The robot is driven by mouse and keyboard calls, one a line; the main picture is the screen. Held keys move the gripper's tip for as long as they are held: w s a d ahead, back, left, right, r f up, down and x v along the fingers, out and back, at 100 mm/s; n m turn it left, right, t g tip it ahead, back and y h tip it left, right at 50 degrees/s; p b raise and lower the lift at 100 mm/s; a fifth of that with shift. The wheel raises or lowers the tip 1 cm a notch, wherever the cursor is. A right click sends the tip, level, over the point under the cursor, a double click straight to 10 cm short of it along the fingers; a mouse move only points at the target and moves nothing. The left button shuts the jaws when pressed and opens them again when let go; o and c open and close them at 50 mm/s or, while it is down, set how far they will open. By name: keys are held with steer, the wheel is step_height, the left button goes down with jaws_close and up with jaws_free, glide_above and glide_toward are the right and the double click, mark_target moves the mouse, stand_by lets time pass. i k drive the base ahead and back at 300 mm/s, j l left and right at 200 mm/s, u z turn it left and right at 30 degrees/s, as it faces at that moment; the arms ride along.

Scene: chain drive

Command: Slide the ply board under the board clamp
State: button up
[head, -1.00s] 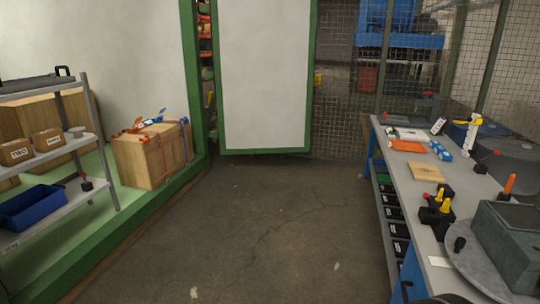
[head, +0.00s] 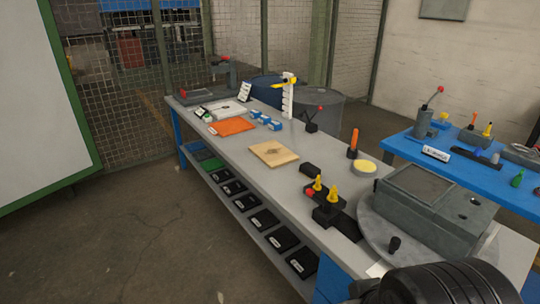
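The ply board (head: 274,153), a flat light-wood square, lies on the middle of the long grey bench. The board clamp is not certain. A black fixture with yellow knobs and a red tip (head: 328,205) stands nearer me, to the right of the board and apart from it. A small black device with a red-tipped lever (head: 312,120) stands behind the board. Nothing covers the board. My gripper is not in view; a dark ribbed part at the bottom right looks like my own arm.
A blue table (head: 400,147) stands behind at right. The floor (head: 130,230) at left is clear.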

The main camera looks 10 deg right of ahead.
mark_target(274, 154)
steer(key=i+j+z, duration=0.65)
steer(key=z, duration=0.2)
steer(key=i+j+z, duration=0.25)
steer(key=j+z, duration=0.15)
steer(key=j, duration=0.15)
steer(key=i+j, duration=0.15)
steer(key=j, duration=0.2)
steer(key=i+j, duration=0.15)
steer(key=j, duration=0.25)
steer(key=i+j+z, duration=0.1)
steer(key=j, duration=0.25)
steer(key=i+j, duration=0.25)
steer(key=j, duration=0.15)
steer(key=i+j, duration=0.15)
steer(key=j, duration=0.25)
steer(key=i+j+z, duration=0.1)
steer(key=j, duration=0.25)
steer(key=i+j, duration=0.15)
steer(key=j, duration=0.25)
steer(key=i+j, duration=0.5)
steer(key=j+z, duration=0.05)
steer(key=j, duration=0.05)
